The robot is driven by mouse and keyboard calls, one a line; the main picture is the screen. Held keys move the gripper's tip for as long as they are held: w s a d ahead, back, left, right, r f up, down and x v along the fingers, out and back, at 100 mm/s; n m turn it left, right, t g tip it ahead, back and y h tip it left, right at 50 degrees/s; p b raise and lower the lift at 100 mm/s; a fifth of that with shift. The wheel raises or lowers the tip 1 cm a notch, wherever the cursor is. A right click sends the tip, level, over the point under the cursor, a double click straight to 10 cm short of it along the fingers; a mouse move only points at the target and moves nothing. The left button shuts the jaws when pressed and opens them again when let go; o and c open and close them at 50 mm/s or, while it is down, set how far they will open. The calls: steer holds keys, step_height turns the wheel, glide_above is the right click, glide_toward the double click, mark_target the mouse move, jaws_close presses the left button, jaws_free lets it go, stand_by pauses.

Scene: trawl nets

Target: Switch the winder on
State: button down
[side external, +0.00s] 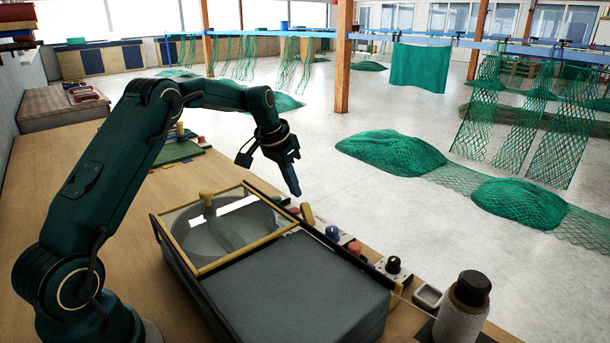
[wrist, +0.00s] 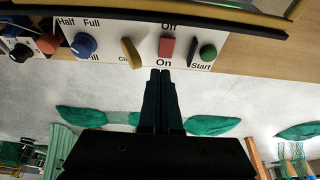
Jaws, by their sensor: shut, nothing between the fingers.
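The winder (side external: 300,282) is a grey machine on the bench with a yellow-framed clear lid over a round drum. Its control strip runs along the far edge. In the wrist view, a red switch (wrist: 167,47) sits on the white panel between "Off" above and "On" below. A green button (wrist: 208,52) marked "Start" is to its right. My gripper (wrist: 160,72) is shut and empty. Its tips appear just below the "On" label, in line with the switch. In the side view my gripper (side external: 296,192) points down above that end of the strip; contact is not visible.
Beside the switch are a yellow lever (wrist: 131,53), a blue knob (wrist: 85,45) marked Half and Full, an orange-red knob (wrist: 47,43) and a black knob (wrist: 21,53). A twine spool (side external: 460,318) stands at the bench's right end. Beyond the bench is open floor with green nets (side external: 395,153).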

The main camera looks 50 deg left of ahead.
step_height(320, 180, up, 10)
steer(key=shift+s, duration=0.35)
stand_by(0.4)
